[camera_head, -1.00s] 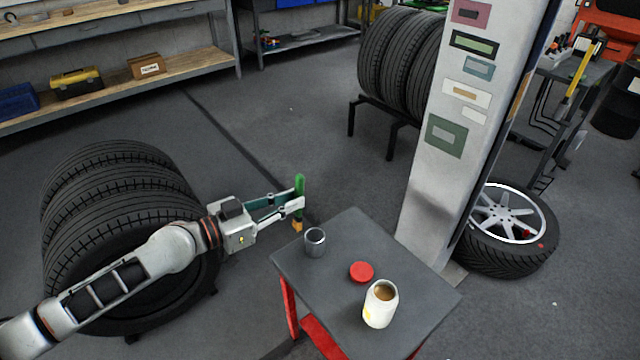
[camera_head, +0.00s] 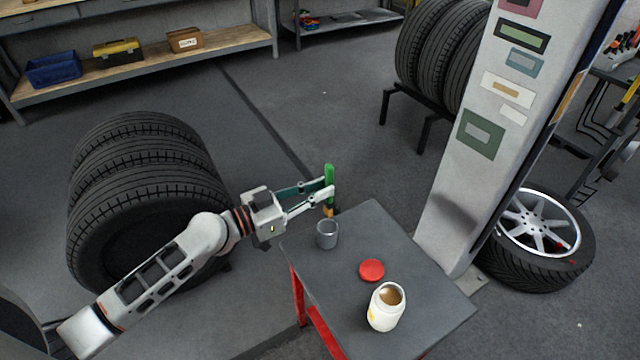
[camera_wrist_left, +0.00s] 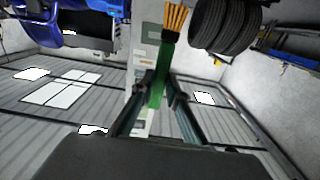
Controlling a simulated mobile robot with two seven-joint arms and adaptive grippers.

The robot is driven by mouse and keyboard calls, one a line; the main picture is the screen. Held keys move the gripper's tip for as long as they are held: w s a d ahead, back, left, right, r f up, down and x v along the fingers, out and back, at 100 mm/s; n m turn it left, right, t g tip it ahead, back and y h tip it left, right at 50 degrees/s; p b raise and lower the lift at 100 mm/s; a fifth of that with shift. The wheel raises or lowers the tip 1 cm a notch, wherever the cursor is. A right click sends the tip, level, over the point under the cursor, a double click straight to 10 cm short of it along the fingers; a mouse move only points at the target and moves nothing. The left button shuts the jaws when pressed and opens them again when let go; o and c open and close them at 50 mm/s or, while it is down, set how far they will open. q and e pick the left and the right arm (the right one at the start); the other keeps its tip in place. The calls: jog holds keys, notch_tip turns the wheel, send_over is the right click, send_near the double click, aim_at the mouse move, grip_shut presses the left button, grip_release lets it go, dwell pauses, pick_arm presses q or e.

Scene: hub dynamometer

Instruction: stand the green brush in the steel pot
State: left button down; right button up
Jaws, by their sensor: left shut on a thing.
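The green brush (camera_head: 329,180) is held upright, bristles down, in my left gripper (camera_head: 326,190), which is shut on its green handle. In the left wrist view the brush (camera_wrist_left: 158,85) stands between the fingers (camera_wrist_left: 160,95), its tan bristles (camera_wrist_left: 175,20) at the top of the picture. The steel pot (camera_head: 327,235) stands upright on the grey table's left corner. In the head view the bristles show just above and behind the pot's rim; the brush appears outside the pot. My right gripper is not in view.
The grey-topped table (camera_head: 420,275) also carries a red lid (camera_head: 371,270) and an open white jar (camera_head: 386,306). A grey post (camera_head: 470,140) rises behind its right side. Stacked tyres (camera_head: 145,190) stand left, near my left arm.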

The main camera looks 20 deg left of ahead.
aim_at(326, 212)
pick_arm(q)
notch_tip(326, 212, down, 5)
jog(key=shift+r+b, duration=0.1)
jog(key=shift+b, duration=1.15)
notch_tip(326, 212, down, 2)
jog(key=shift+b, duration=0.95)
jog(key=shift+f+b, duration=1.15)
jog(key=shift+b, duration=0.1)
jog(key=c, duration=1.9)
grip_release()
jog(key=v, duration=1.2)
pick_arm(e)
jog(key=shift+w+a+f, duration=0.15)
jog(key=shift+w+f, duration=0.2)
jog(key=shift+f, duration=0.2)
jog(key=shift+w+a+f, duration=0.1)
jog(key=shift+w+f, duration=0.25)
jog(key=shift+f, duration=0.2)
